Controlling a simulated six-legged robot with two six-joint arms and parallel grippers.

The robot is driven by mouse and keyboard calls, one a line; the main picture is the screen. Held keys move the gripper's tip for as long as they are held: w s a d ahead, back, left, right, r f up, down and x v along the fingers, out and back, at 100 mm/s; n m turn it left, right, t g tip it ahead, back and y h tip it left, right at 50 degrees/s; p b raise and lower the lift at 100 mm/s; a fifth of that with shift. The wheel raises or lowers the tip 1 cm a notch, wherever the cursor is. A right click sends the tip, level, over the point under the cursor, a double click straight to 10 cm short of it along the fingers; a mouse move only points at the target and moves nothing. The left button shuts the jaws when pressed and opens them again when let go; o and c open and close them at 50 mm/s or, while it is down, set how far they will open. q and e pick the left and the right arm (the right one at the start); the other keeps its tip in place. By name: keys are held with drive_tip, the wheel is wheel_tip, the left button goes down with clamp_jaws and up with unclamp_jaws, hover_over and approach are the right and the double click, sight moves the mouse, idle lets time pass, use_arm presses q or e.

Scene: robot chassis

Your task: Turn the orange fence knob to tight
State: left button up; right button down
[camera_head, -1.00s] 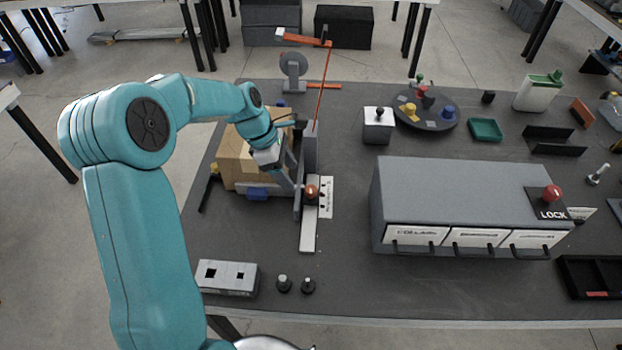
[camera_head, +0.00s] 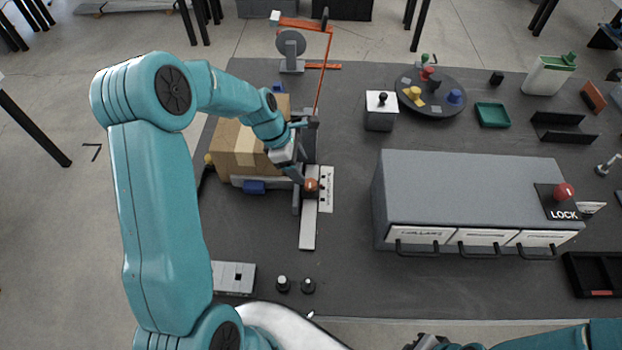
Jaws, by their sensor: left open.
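The round orange fence knob (camera_head: 312,185) sits on a pale rail (camera_head: 309,228) beside a white label strip (camera_head: 327,190). The grey fence (camera_head: 311,143) stands upright just behind it. My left gripper (camera_head: 302,181) reaches down from the upper left, open, with its fingertips right at the knob's left side. Whether a finger touches the knob is too small to tell. The label's writing is unreadable. Part of my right gripper (camera_head: 430,342) shows at the bottom edge; its jaws cannot be made out.
A cardboard box (camera_head: 236,150) stands left of the fence, under my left arm. A grey drawer cabinet (camera_head: 470,190) with a red lock knob (camera_head: 564,192) is to the right. The table between rail and cabinet is clear.

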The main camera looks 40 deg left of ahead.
sight(310, 182)
use_arm(q)
drive_tip(key=p+x, duration=0.1)
drive_tip(key=x, duration=0.7)
drive_tip(key=shift+f, duration=0.25)
drive_tip(key=shift+w, duration=0.1)
drive_tip(key=c, duration=1)
